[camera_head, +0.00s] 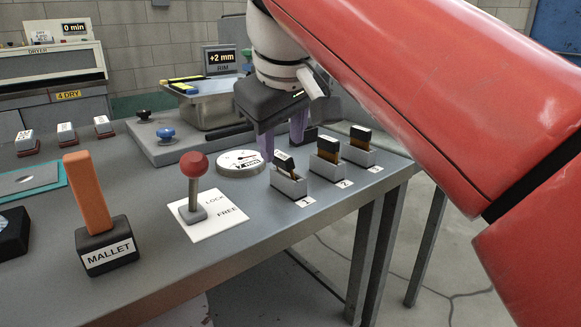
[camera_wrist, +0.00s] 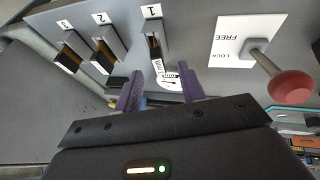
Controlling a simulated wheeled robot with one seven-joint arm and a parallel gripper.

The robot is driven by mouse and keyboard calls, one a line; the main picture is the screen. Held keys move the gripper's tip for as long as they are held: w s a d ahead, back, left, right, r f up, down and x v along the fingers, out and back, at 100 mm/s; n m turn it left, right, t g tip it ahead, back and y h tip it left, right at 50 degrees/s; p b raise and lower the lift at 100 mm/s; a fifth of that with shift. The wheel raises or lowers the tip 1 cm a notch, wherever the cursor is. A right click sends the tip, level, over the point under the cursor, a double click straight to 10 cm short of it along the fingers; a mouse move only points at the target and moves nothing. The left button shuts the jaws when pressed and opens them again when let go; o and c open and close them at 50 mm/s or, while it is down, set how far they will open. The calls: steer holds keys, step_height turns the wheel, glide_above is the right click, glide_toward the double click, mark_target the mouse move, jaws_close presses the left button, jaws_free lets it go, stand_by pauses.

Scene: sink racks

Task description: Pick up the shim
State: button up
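I cannot tell for sure which thing is the shim; a display (camera_head: 220,59) at the back reads "+2 mm" above a small label that seems to say SHIM. A round white disc (camera_head: 238,160) with a black pointer and a mm marking lies on the bench. Right of it, holder 1 (camera_head: 290,186) bears a black-topped brown piece that leans.
Holders 2 (camera_head: 328,174) and 3 (camera_head: 359,155) hold similar pieces near the right edge. A red-knobbed lever (camera_head: 194,165) stands on a LOCK/FREE plate. An orange-handled mallet (camera_head: 86,190) stands at front left. A metal bin (camera_head: 211,106) is behind.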

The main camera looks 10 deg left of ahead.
mark_target(281, 155)
steer(key=x, duration=0.2)
steer(key=b+x, duration=0.1)
steer(key=x, duration=0.2)
steer(key=shift+w+a, duration=0.2)
steer(key=shift+w, duration=0.15)
steer(key=shift+c, duration=0.3)
steer(key=shift+r, duration=0.1)
jaws_close()
